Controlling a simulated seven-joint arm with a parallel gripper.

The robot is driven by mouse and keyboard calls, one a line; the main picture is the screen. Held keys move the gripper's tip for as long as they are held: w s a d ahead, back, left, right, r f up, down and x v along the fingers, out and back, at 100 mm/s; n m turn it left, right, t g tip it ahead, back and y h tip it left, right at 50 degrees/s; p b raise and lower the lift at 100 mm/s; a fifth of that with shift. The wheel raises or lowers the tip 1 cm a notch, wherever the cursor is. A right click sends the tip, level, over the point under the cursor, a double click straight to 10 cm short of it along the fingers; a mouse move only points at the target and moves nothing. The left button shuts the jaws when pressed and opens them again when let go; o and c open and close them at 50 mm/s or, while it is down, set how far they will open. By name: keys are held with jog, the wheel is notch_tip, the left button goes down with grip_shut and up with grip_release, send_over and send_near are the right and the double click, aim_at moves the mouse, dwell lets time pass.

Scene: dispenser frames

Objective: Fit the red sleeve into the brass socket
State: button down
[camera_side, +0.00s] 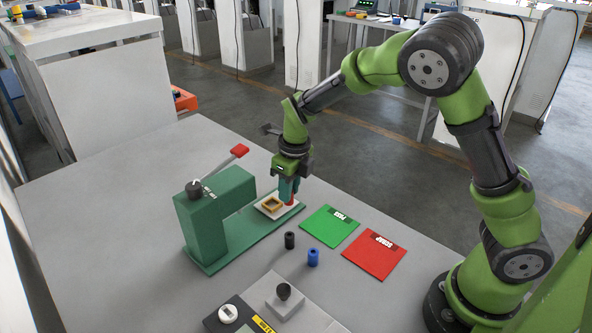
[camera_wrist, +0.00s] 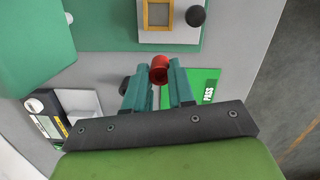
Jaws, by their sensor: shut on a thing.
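My gripper (camera_side: 288,187) points down and is shut on the red sleeve (camera_side: 291,200), which hangs upright between the fingertips. In the wrist view the sleeve's round open top (camera_wrist: 159,69) shows between the two teal fingers (camera_wrist: 158,80). The brass socket (camera_side: 272,204) is a square frame on a pale plate on the green press's base. In the side view the sleeve appears just right of the socket. In the wrist view the socket (camera_wrist: 158,15) lies ahead of the sleeve, apart from it. The sleeve's lower end and its height above the base are unclear.
The green press (camera_side: 215,215) with a red-tipped lever stands left of the socket. A black knob (camera_wrist: 195,16) is beside the socket. A black sleeve (camera_side: 290,240) and blue sleeve (camera_side: 313,257) stand in front. Green PASS (camera_side: 328,228) and red SCRAP (camera_side: 372,258) mats lie right.

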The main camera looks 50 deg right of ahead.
jog(key=w, duration=0.5)
jog(key=shift+w+a+f, duration=0.15)
jog(key=shift+a+f, duration=0.05)
jog(key=shift+f, duration=0.05)
jog(key=shift+w+f, duration=0.1)
jog(key=shift+f, duration=1.65)
jog(key=shift+f, duration=0.2)
jog(key=c, duration=1.2)
grip_release()
jog(key=shift+c, duration=0.2)
